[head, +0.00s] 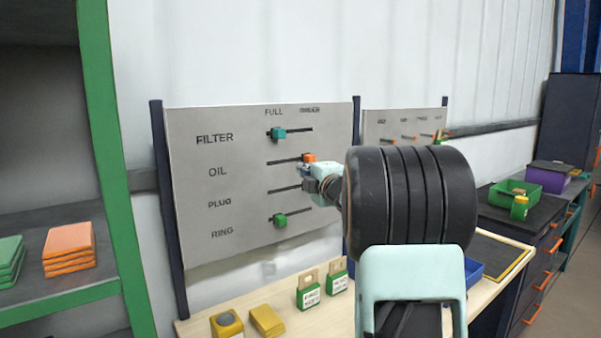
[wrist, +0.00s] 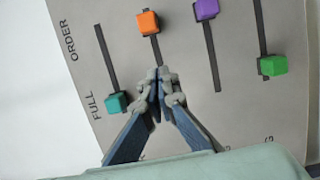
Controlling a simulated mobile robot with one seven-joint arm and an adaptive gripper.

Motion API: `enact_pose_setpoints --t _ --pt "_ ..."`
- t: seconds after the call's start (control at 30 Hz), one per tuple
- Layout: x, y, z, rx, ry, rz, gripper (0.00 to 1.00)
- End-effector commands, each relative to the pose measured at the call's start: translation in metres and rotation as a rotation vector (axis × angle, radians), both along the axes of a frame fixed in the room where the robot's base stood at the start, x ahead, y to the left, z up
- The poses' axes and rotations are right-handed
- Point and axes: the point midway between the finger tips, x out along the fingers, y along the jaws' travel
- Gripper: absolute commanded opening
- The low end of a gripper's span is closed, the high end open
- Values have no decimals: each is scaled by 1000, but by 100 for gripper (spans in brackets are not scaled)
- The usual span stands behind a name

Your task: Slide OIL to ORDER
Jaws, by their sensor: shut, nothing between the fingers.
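The grey slider board (head: 240,150) has FILTER, OIL, PLUG and RING rows between FULL on the left and ORDER on the right. The orange OIL knob (head: 309,157) sits at the ORDER end of its slot; in the wrist view the orange knob (wrist: 149,22) is at the upper end, on the ORDER side. My gripper (wrist: 159,72) is shut and empty. Its tips lie over the OIL slot on the FULL side of the knob, with a visible gap between. Whether the tips touch the board cannot be told. In the head view my gripper (head: 308,180) shows just below the orange knob.
The teal FILTER knob (wrist: 116,103) and green RING knob (wrist: 272,66) are at FULL. The purple PLUG knob (wrist: 206,8) is at the ORDER end. Tags (head: 308,290) and yellow blocks (head: 266,320) stand on the bench below. A green-framed shelf (head: 105,150) is left.

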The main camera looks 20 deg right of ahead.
Motion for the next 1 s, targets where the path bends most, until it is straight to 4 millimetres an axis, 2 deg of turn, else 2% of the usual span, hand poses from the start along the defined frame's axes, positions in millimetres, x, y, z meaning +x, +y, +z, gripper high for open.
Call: enact_pose_setpoints --t 0.1,0.33,1.0 --pt "-21 2 0 0 -3 1 0" --pt "-46 3 0 1 -1 1 0" --pt "-49 5 2 4 -2 2 0"
